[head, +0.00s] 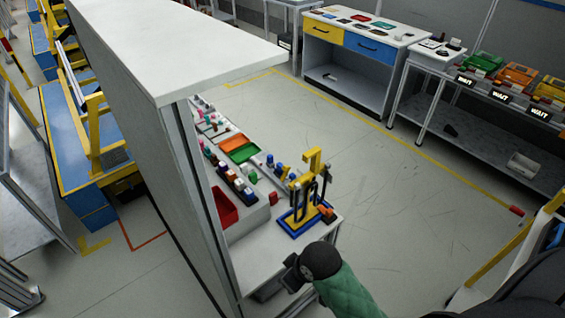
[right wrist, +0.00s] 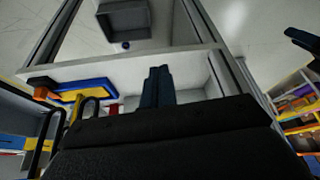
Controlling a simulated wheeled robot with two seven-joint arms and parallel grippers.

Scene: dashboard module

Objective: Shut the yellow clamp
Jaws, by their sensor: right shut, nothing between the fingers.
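The yellow clamp (head: 311,165) stands upright on a blue-edged base (head: 296,229) at the near right end of the white workbench in the head view. It has dark handle-like rods and an orange part (head: 327,212) at its right. In the right wrist view, part of the yellow and blue fixture (right wrist: 78,92) shows at the left, with black loops below. My right gripper (right wrist: 159,70) is shut and empty, its dark fingers together. In the head view its dark end (head: 291,273) is near the bench's front edge, apart from the clamp. My left gripper is out of view.
A tall white panel (head: 170,50) stands left of the bench and hides part of it. The bench holds a red bin (head: 224,207), a green tray (head: 243,153) and several small coloured parts. Open floor (head: 400,200) lies to the right.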

